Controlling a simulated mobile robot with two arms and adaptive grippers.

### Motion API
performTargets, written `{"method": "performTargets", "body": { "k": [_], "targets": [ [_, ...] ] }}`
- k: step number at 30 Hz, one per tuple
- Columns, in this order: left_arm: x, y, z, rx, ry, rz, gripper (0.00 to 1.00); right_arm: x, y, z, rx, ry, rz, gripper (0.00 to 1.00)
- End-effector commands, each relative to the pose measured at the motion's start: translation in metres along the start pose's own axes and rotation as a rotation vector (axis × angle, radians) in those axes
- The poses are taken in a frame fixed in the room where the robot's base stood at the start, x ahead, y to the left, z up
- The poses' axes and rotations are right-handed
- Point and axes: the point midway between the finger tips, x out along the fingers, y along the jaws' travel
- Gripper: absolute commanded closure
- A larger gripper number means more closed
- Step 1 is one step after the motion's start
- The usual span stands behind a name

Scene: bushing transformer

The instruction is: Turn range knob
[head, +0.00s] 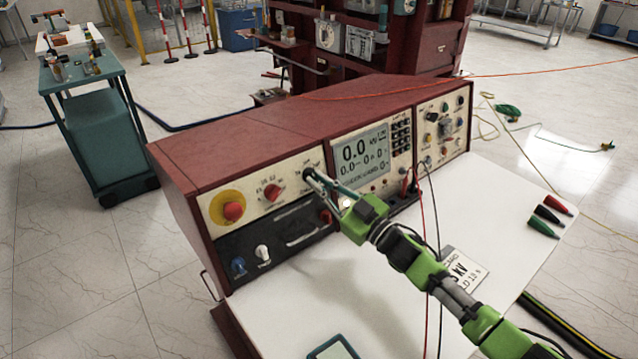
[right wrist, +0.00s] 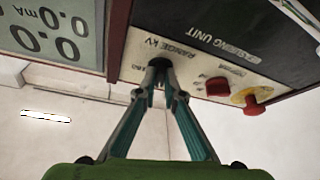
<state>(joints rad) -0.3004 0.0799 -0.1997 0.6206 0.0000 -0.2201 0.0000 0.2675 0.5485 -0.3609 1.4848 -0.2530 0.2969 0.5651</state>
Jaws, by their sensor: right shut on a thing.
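The range knob (right wrist: 159,63) is a small dark knob on the light panel under the label "RANGE kV" in the right wrist view, which shows the panel upside down. My right gripper (right wrist: 158,84) has its two fingers closed on the knob. In the head view my right gripper (head: 314,179) reaches the panel of the red console (head: 270,118) just left of the display (head: 362,157). Its fingers hide most of the knob, so the pointer position cannot be read. The display reads 0.0. My left gripper is not in view.
A red knob (head: 273,192) and a red button on a yellow ring (head: 232,211) sit left of the gripper. The white desk top (head: 300,290) holds a card and coloured clips (head: 548,215).

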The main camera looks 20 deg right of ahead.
Motion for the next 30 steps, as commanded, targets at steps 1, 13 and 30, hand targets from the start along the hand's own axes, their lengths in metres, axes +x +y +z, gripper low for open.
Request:
{"method": "performTargets", "body": {
  "k": [1, 13, 30],
  "targets": [
    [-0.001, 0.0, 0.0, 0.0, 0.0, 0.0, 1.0, 0.0, 0.002, 0.001, -0.045, -0.005, -0.02, 1.0],
    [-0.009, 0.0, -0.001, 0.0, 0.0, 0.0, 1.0, 0.001, 0.007, -0.002, -0.377, -0.003, -0.181, 1.0],
    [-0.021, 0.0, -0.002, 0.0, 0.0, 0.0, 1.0, 0.001, 0.008, -0.002, -0.653, -0.002, -0.315, 1.0]
  ]
}}
